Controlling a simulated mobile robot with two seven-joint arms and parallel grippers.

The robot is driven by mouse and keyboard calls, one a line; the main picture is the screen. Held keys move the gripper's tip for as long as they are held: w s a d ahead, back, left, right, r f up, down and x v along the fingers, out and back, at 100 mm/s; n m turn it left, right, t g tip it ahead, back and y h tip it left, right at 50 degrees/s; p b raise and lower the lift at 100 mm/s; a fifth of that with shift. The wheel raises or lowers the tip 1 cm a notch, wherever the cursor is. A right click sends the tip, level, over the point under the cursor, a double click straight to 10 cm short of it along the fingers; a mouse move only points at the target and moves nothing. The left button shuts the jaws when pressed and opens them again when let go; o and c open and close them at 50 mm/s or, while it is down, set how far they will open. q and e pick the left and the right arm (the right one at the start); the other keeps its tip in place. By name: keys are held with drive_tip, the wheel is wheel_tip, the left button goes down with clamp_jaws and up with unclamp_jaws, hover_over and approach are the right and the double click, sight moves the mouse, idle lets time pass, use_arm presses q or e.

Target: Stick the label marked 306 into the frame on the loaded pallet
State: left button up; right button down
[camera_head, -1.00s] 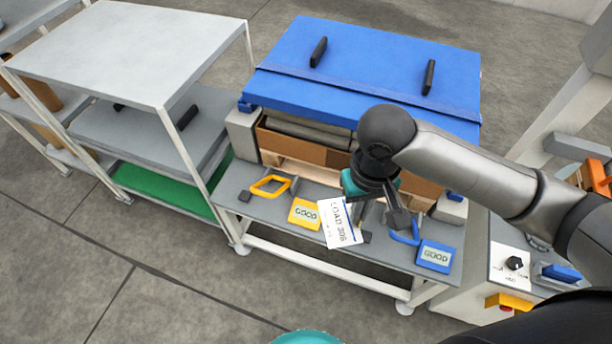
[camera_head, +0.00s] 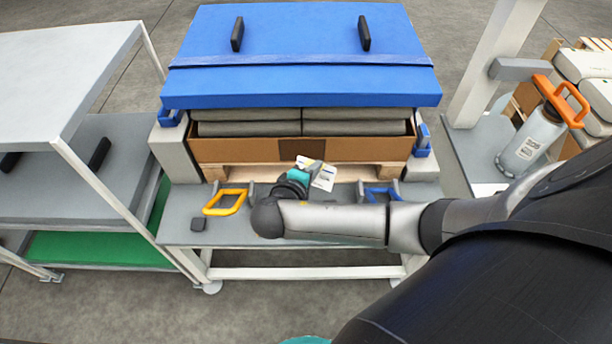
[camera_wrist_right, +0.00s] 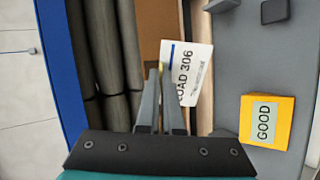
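The white label marked 306 (camera_head: 322,176) reads "LOAD 306" in the right wrist view (camera_wrist_right: 190,75). My right gripper (camera_head: 304,173) is shut on one edge of it, with the fingertips close together in the right wrist view (camera_wrist_right: 161,85). The label is tilted, in front of the lower edge of the loaded pallet (camera_head: 240,172). A brown cardboard tray (camera_head: 225,150) with grey sacks (camera_head: 355,115) sits on this pallet. A darker rectangle (camera_head: 292,150) on the tray's front may be the frame; I cannot tell for certain. My left gripper is not in view.
A blue cover (camera_head: 300,85) with black handles lies above the sacks. Yellow (camera_head: 226,203) and blue (camera_head: 383,194) handles stand on the grey bench (camera_head: 180,225). A yellow "GOOD" tag (camera_wrist_right: 266,122) lies there too. A grey shelf (camera_head: 60,80) stands left.

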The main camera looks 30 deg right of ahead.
wheel_tip(320, 180, down, 4)
drive_tip(key=a+n+t+b, duration=0.3)
drive_tip(key=n+t+b, duration=0.25)
drive_tip(key=t, duration=0.25)
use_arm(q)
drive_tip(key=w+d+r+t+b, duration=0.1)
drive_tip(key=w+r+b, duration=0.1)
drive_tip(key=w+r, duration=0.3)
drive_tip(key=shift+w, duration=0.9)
use_arm(e)
drive_tip(key=shift+m+y, duration=0.25)
drive_tip(key=shift+y, duration=0.15)
drive_tip(key=shift+x, duration=4.35)
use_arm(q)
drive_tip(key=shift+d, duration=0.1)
use_arm(e)
drive_tip(key=shift+s+d, duration=0.1)
drive_tip(key=shift+d, duration=0.05)
use_arm(q)
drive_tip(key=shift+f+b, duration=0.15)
drive_tip(key=shift+b, duration=0.2)
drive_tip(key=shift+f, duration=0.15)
use_arm(e)
drive_tip(key=shift+w+d, duration=0.2)
drive_tip(key=shift+w, duration=0.1)
drive_tip(key=c, duration=1)
unclamp_jaws()
